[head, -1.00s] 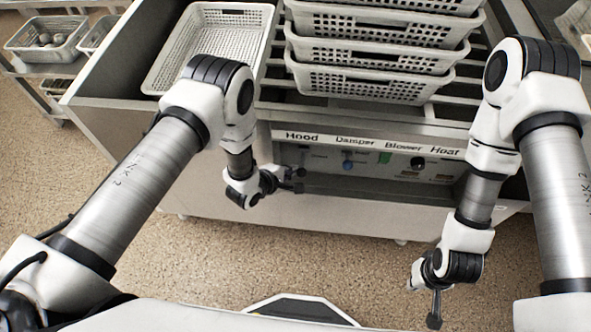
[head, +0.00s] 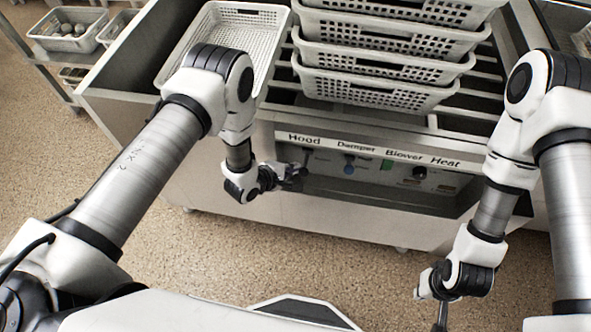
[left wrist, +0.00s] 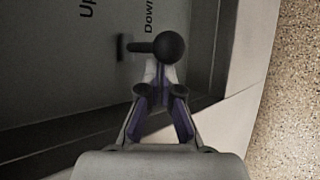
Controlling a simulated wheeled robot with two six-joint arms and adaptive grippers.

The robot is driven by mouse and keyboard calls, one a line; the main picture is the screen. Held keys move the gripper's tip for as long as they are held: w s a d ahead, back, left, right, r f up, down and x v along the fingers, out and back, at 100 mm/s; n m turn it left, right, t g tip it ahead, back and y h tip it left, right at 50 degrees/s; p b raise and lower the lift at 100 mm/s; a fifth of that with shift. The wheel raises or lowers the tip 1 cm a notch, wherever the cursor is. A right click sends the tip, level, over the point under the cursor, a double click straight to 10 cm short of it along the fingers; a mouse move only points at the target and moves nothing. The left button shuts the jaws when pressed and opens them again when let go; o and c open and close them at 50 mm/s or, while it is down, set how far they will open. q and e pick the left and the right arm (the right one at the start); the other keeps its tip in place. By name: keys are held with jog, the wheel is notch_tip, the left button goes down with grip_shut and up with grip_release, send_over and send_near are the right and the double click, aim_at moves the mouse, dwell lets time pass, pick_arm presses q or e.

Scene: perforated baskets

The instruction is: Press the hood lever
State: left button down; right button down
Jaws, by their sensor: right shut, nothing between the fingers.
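In the head view my left gripper (head: 295,175) is at the left end of the control panel (head: 370,168), under the "Hood" label, and partly covers the lever there. My right gripper (head: 441,315) hangs shut and empty over the floor at the lower right.
Stacked white perforated baskets (head: 385,85) and one empty basket (head: 215,40) stand on top of the machine (head: 340,212). The panel is recessed under a labelled ledge. A shelf with baskets (head: 68,30) stands at the back left. Open floor (head: 75,165) lies at left.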

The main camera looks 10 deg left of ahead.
pick_arm(q)
jog(key=shift+w+r+p, duration=0.15)
jog(key=shift+r+p, duration=0.2)
jog(key=shift+r, duration=0.55)
jog(key=shift+r+p, duration=0.7)
jog(key=shift+r, duration=0.1)
jog(key=shift+r, duration=0.1)
jog(key=v, duration=1.2)
